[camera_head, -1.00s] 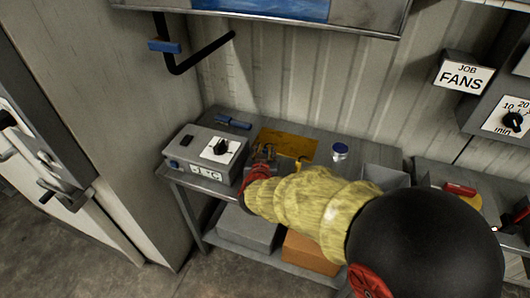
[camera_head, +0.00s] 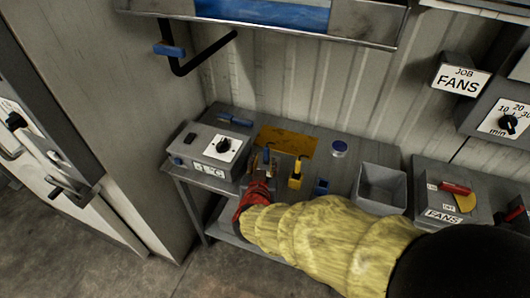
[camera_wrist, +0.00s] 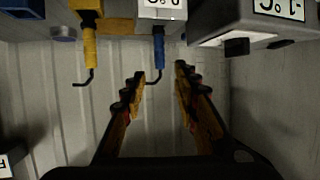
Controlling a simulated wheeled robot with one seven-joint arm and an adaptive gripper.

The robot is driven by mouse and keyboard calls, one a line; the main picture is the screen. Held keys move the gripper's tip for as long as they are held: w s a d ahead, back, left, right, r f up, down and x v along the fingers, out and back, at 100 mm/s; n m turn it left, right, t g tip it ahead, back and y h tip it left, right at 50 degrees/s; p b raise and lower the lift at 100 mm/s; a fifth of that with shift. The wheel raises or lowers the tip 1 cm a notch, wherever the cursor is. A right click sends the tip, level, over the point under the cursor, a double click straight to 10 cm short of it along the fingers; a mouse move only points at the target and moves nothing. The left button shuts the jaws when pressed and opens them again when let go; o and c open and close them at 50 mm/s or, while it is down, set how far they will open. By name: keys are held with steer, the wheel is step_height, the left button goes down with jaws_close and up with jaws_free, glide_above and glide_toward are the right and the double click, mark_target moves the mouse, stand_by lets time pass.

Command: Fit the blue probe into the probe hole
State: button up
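The blue probe (camera_wrist: 158,46) hangs from a white-labelled holder (camera_wrist: 162,10) in the wrist view, its thin dark tip bent to one side. In the head view this spot is crowded by my gripper (camera_head: 266,162), beside the grey °C box (camera_head: 205,172). The blue probe's bent tip lies close to the left finger; contact cannot be told. A yellow probe (camera_wrist: 90,45) hangs to the left; it also shows in the head view (camera_head: 296,174). I cannot identify the probe hole.
A blue-handled object (camera_head: 235,120) lies behind the °C box. A small blue part (camera_head: 321,187), a round jar (camera_head: 339,149) and a grey bin (camera_head: 381,190) are right of the yellow probe. The FANS panel (camera_head: 447,205) is at the right. A yellow plate (camera_head: 290,141) lies behind.

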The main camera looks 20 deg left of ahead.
steer(key=shift+v, duration=1.15)
steer(key=s+d+r+g+y, duration=0.1)
steer(key=d+r+g+y, duration=0.2)
steer(key=d+r, duration=0.85)
steer(key=s+d+m+g+h, duration=0.1)
steer(key=s+d+g+h, duration=0.1)
steer(key=s+d, duration=0.7)
steer(key=s+d+m+g+h, duration=0.1)
steer(key=s+d+g+h, duration=0.1)
steer(key=s+d, duration=0.7)
steer(key=d+h, duration=0.1)
steer(key=d, duration=0.4)
steer(key=shift+s+f+g+h, duration=0.25)
steer(key=shift+f+g+h, duration=0.05)
